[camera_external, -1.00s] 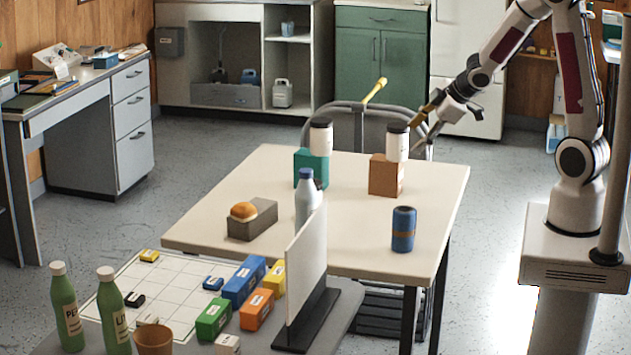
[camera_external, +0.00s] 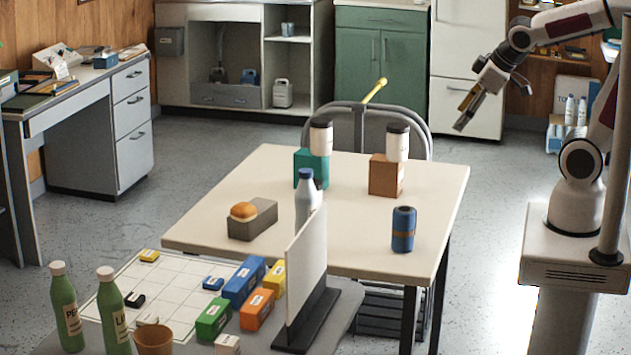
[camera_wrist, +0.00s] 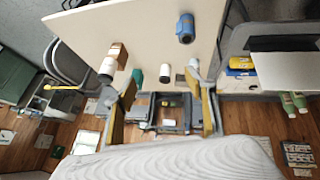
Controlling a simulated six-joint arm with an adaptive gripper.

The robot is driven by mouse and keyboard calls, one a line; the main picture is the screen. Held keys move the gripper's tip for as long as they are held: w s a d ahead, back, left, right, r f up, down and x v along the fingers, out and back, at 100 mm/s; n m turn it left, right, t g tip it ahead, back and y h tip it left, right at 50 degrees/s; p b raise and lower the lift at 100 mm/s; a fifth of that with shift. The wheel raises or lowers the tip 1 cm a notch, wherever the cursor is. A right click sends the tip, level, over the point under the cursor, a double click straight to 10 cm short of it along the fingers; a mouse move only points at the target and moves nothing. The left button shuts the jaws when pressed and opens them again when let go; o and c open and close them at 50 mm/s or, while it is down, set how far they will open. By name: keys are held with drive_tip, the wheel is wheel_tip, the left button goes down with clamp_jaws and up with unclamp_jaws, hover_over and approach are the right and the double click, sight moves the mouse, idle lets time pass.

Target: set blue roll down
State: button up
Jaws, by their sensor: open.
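My gripper (camera_external: 464,122) is open and empty, up beyond the table's far right corner, well away from the roll. Its two fingers also show in the wrist view (camera_wrist: 166,95), spread apart with nothing held between them.
A bottle (camera_external: 307,205) and a grey block with an orange-brown rounded item (camera_external: 253,219) are left. A white upright panel (camera_external: 306,260) stands in front. Table around the roll is clear.

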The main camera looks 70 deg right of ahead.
drive_tip(key=s+a+r+y, duration=0.1)
drive_tip(key=s+a+y, duration=0.1)
drive_tip(key=s+a, duration=0.5)
drive_tip(key=shift+s+a+m+g, duration=0.3)
drive_tip(key=shift+s+g, duration=0.1)
drive_tip(key=shift+s, duration=0.3)
